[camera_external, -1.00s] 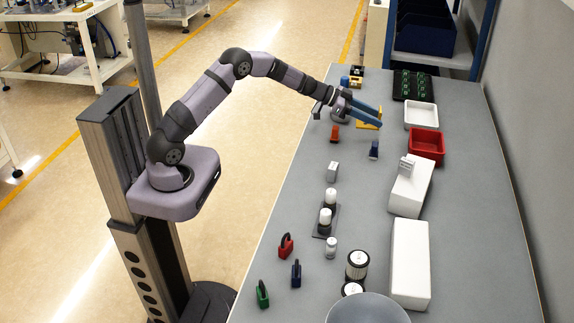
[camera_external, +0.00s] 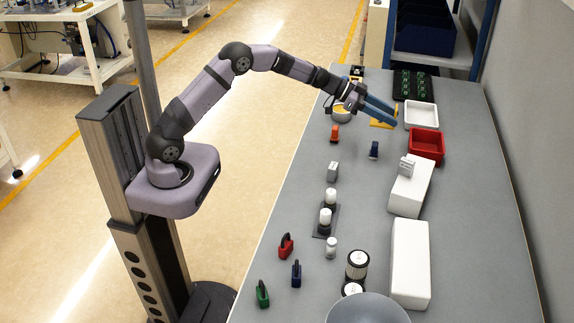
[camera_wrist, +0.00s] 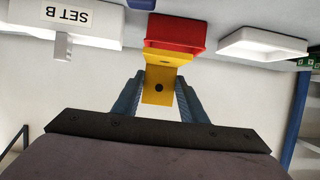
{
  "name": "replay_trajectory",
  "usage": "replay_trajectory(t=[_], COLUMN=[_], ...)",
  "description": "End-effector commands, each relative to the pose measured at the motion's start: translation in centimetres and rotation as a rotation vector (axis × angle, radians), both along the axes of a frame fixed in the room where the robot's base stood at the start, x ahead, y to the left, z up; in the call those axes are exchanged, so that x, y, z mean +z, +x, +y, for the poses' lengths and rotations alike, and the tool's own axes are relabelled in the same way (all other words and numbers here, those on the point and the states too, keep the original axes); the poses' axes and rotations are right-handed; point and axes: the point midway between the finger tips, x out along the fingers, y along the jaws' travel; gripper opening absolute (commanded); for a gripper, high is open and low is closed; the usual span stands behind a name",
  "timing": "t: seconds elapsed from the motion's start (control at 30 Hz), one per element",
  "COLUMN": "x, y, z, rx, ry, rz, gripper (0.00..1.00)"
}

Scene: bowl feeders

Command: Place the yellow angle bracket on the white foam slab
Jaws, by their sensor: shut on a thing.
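The yellow angle bracket (camera_wrist: 158,88) is gripped between the blue fingers of my gripper (camera_wrist: 157,90), its holed face toward the wrist camera. In the external view my gripper (camera_external: 382,112) is at the far part of the table, with the yellow bracket (camera_external: 381,124) partly hidden by the fingers. A white foam slab (camera_external: 405,198) lies at the right, nearer the camera, with a small grey bracket (camera_external: 407,166) on it. It shows in the wrist view (camera_wrist: 25,14) with a "SET B" label. A second long white block (camera_external: 410,265) lies nearer the camera.
A red tray (camera_external: 438,146) and a white tray (camera_external: 421,125) stand right of my gripper. A black tray with green boards (camera_external: 413,95) is behind. Small blue (camera_external: 374,149) and orange (camera_external: 335,133) items stand nearby.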

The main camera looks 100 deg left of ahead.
Motion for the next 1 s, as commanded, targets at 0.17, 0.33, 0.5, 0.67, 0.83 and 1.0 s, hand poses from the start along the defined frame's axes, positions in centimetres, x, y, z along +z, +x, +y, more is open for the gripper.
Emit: replay_trajectory(t=[0.17,0.33,0.5,0.67,0.83,1.0], x=[1.5,2.5,3.5,4.4,5.2,5.9], y=[4.1,6.9,8.8,9.9,10.2,9.8], z=[-7.4,-14.3,-21.2,-28.0,-35.2,-41.1], rx=[-0.125,-0.232,-0.339,-0.44,-0.549,-0.643], ry=[0.006,0.009,0.013,0.016,0.019,0.02], rz=[-0.007,-0.012,-0.016,-0.019,-0.02,-0.021], gripper=[0.13,0.13,0.13,0.13,0.13,0.13])
